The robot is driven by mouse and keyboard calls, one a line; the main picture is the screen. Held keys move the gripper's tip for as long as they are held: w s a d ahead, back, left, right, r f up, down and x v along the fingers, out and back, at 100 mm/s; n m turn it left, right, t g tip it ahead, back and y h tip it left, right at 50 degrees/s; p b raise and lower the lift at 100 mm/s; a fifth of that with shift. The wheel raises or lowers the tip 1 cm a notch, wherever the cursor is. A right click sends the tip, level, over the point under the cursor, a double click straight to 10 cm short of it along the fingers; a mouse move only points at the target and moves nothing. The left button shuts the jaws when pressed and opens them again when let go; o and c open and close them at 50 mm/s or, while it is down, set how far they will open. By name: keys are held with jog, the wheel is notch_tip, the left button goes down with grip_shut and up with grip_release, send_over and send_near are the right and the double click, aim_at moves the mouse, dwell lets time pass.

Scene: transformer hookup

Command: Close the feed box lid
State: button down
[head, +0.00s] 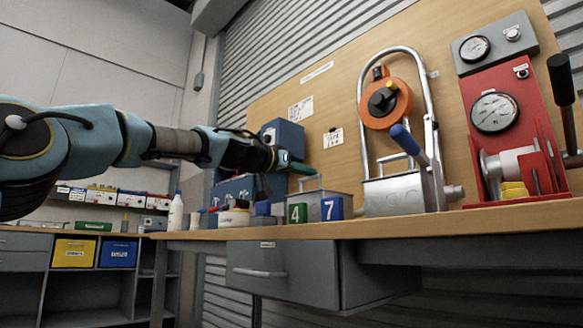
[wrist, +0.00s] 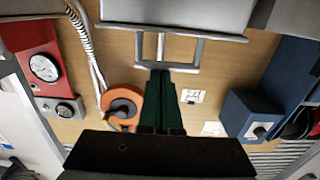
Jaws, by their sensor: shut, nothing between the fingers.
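A grey box (head: 341,198), which I take to be the feed box, stands on the bench behind number blocks in the head view. In the wrist view a pale grey panel (wrist: 180,12), perhaps its lid, spans the top with a grey bar handle (wrist: 212,37) below it. How far the lid is open cannot be told. My gripper (head: 312,172) is above the box, level and pointing right. In the wrist view its dark green fingers (wrist: 160,72) are shut and empty. Their tips overlap the handle's lower bar; contact cannot be told.
Right of the box stand a metal-framed unit with an orange disc (head: 386,103) and blue-handled lever (head: 408,145), then a red gauge panel (head: 495,100). A blue wall box (head: 284,134) is behind my gripper. Green 4 (head: 298,212) and blue 7 (head: 332,208) blocks stand near the bench edge.

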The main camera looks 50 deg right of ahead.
jog(key=r+p, duration=0.3)
jog(key=r, duration=0.1)
jog(key=shift+d+r, duration=0.1)
jog(key=shift+d, duration=0.2)
jog(key=a+f+b, duration=0.5)
jog(key=a, duration=0.4)
jog(key=shift+w+b, duration=0.15)
jog(key=shift+b, duration=0.2)
